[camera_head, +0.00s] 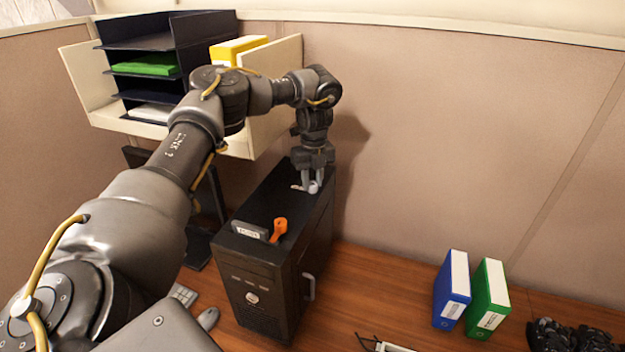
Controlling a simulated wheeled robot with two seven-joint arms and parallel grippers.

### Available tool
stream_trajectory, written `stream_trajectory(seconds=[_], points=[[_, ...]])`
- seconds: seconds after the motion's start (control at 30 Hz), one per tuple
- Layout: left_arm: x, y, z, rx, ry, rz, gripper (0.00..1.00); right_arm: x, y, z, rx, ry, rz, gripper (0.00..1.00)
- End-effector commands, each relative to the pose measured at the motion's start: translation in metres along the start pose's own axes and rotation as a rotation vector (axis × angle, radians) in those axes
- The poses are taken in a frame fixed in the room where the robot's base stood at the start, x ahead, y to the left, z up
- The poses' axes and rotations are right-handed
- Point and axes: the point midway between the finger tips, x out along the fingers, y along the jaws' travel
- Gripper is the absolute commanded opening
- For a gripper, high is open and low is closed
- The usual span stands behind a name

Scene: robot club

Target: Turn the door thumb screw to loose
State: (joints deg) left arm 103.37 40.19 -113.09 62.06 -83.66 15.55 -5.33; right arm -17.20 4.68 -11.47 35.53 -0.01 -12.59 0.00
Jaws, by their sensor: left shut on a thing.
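The black computer tower (268,295) stands on the desk with a grey handle (309,287) on its right side door. My left gripper (313,184) points down at the far end of the tower's top. Its fingers are closed around a small pale round knob (315,188), which looks like the door thumb screw. The fingers hide much of it, so how far it is turned cannot be seen. My right gripper is not in view.
An orange tool (279,228) and a grey labelled box (249,231) lie on the tower's near top. A shelf with dark trays (150,42) is behind my left arm. Blue (452,290) and green (488,299) binders stand right. The desk (375,285) between tower and binders is clear.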

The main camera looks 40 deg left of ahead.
Motion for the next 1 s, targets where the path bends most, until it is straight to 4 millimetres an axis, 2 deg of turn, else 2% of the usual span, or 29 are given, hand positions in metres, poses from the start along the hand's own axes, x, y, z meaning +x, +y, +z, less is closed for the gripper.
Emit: stream_trajectory(seconds=[0.5,1.0], points=[[-0.001,-0.0002,0.0002,-0.434,0.012,-0.001,0.05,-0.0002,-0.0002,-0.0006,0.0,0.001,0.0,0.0],[-0.0014,-0.0005,0.0004,-0.6,0.016,-0.003,0.05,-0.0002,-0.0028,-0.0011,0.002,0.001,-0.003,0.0]])
